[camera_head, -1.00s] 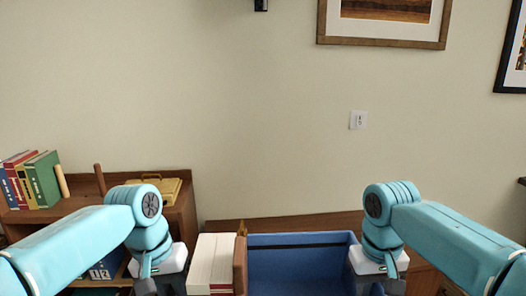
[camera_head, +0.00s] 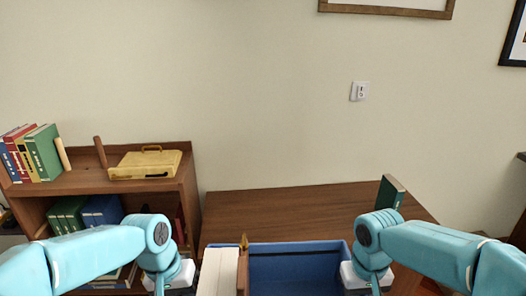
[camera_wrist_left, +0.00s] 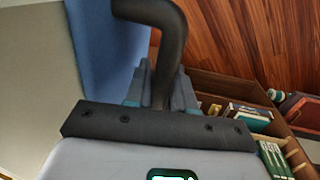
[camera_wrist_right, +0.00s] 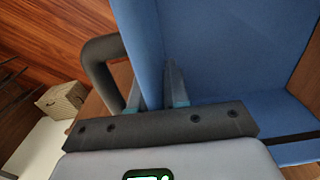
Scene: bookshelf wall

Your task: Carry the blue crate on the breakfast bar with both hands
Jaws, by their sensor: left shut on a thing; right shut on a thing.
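The blue crate (camera_head: 300,264) is at the bottom middle of the head view, its lower part cut off. White book-like blocks (camera_head: 218,272) and a brown upright piece (camera_head: 241,272) show at its left part. My left gripper (camera_head: 162,288) is at the crate's left side; in the left wrist view its fingers are shut on a dark handle (camera_wrist_left: 172,40) beside the blue wall (camera_wrist_left: 104,45).
A brown wooden top (camera_head: 285,208) lies beyond the crate, mostly bare, with a green book (camera_head: 392,192) upright at its right. A low bookcase (camera_head: 110,180) at left holds books and a yellow case (camera_head: 146,163). The right wrist view shows a woven box (camera_wrist_right: 62,98).

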